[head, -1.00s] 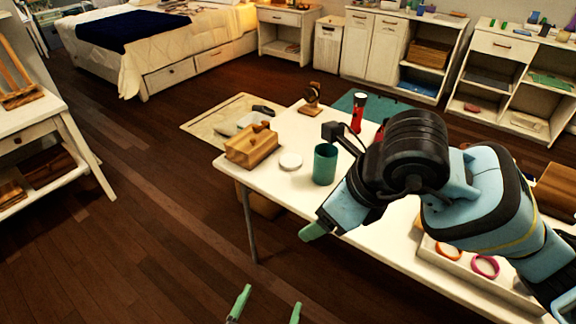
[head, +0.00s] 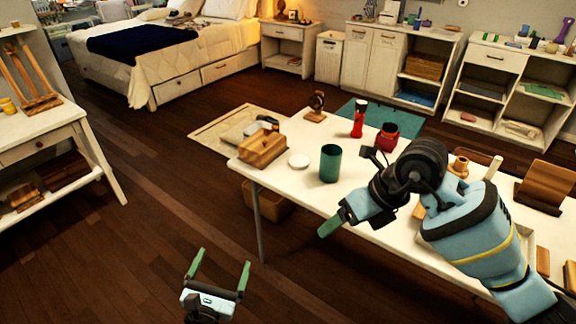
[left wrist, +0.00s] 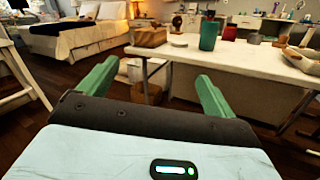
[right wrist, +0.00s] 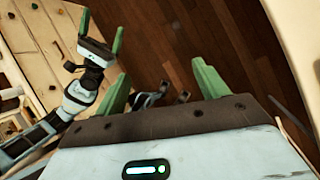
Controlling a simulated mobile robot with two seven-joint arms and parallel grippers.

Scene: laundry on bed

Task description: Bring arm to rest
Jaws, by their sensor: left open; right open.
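My left gripper (head: 221,258) is at the bottom of the head view, above the floor in front of the table. Its two green fingers are apart with nothing between them, as the left wrist view (left wrist: 155,85) also shows. My right gripper (head: 330,225) is by the table's front edge, its arm reaching across the right part of the table. In the right wrist view (right wrist: 160,82) its fingers are apart and empty, with dark floor beyond. My left gripper also shows there (right wrist: 101,32).
The white table (head: 290,184) bears a wooden box (head: 263,149), a white disc (head: 299,161), a green cup (head: 330,164), a red bottle (head: 358,120) and a red pot (head: 387,137). A white side table (head: 50,125) stands left. The floor (head: 130,235) between is clear.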

